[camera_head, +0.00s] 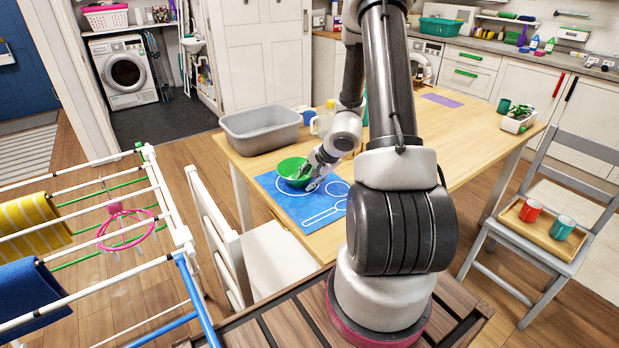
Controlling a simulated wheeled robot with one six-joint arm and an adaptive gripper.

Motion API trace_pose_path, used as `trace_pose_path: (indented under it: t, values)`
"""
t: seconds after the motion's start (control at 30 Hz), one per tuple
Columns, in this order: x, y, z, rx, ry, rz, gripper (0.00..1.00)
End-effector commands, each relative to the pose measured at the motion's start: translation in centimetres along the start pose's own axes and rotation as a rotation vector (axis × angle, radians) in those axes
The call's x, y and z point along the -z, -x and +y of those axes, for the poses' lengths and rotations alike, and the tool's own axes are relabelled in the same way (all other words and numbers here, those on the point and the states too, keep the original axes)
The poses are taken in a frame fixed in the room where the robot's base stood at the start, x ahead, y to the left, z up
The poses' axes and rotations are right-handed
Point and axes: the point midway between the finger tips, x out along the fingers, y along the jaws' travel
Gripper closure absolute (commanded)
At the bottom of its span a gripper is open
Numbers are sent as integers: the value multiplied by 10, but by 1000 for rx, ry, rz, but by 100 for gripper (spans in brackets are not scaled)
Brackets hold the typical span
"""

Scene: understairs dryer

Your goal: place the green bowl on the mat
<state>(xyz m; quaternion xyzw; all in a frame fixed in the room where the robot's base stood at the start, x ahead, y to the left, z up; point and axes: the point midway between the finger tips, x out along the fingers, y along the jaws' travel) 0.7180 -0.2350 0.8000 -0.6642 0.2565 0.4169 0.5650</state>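The green bowl (289,167) is on the wooden table, over the far left part of the blue mat (288,203). It looks upright. I cannot tell whether it rests on the mat or is held slightly above it. The mat has white place-setting outlines, partly covered by the bowl and my gripper. My gripper (308,177) is at the right side of the bowl, with its fingers at the rim. The fingers are too small in view to tell whether they are closed on the rim.
A grey basin (260,127) stands behind the bowl on the table (440,135). A blue cup (309,117) and other items are near it, partly behind my arm. A purple mat (441,100) lies farther back. A drying rack (150,190) stands left of the table.

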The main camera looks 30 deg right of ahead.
Motion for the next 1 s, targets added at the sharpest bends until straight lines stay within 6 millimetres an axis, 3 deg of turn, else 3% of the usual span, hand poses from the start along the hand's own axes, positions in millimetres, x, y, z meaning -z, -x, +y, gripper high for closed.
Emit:
trace_pose_path:
  t: [0.37, 0.8, 1.0]
  values:
    - [0, 9, -2, 1, 1, 1, 65]
    - [1, 100, -2, 3, 3, 3, 65]
    - [-1, 121, -4, 4, 9, -2, 65]
